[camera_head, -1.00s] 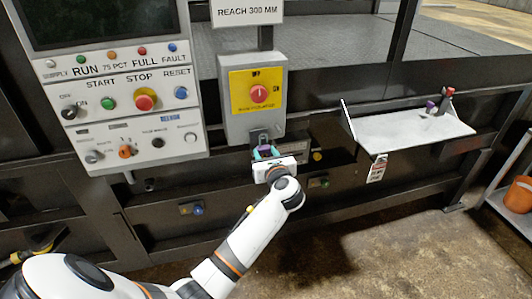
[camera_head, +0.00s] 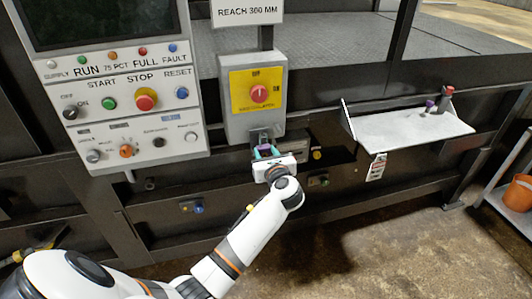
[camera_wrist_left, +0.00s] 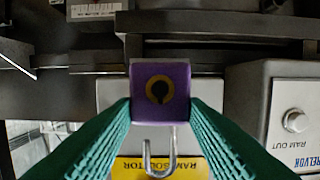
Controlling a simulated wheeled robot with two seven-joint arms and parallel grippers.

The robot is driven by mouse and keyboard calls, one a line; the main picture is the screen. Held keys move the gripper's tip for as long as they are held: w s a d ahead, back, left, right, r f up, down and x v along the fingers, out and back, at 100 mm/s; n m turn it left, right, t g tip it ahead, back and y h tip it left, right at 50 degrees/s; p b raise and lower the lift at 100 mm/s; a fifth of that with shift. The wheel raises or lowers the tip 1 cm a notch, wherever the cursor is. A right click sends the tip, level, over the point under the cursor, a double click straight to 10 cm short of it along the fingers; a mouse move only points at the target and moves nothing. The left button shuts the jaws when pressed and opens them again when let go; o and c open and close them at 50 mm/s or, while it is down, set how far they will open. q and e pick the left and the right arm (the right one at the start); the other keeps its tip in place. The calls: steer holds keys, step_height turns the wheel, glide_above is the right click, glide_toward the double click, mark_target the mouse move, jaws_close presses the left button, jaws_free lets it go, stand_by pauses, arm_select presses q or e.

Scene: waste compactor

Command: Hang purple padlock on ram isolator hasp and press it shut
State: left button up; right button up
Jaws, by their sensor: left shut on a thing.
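The purple padlock (camera_wrist_left: 160,88) is held between the two green fingers of my left gripper (camera_head: 266,152), its round keyhole face toward the wrist camera. Its silver shackle (camera_wrist_left: 158,155) points to the bottom of the wrist view, over the yellow isolator plate (camera_wrist_left: 185,166). In the head view my left gripper is just below the grey ram isolator box (camera_head: 255,122), which has a red knob (camera_head: 259,94) on a yellow plate. The hasp (camera_head: 258,136) is at the box's lower edge, close above the fingers. I cannot tell whether the shackle passes through it. My right gripper is not in view.
A control panel (camera_head: 130,100) with buttons stands left of the isolator box. A light shelf (camera_head: 400,131) on the right carries a small purple item (camera_head: 430,106) and a red item (camera_head: 448,92). An orange bucket (camera_head: 519,196) is at far right.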

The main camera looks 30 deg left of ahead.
arm_select(q)
steer(key=shift+r+x, duration=0.15)
steer(key=shift+x, duration=0.9)
steer(key=shift+r+x, duration=0.2)
steer(key=shift+x, duration=0.85)
steer(key=shift+f+p, duration=0.2)
steer(key=shift+p, duration=0.1)
stand_by(0.4)
steer(key=o, duration=1)
steer(key=shift+d, duration=0.1)
steer(key=shift+c, duration=0.6)
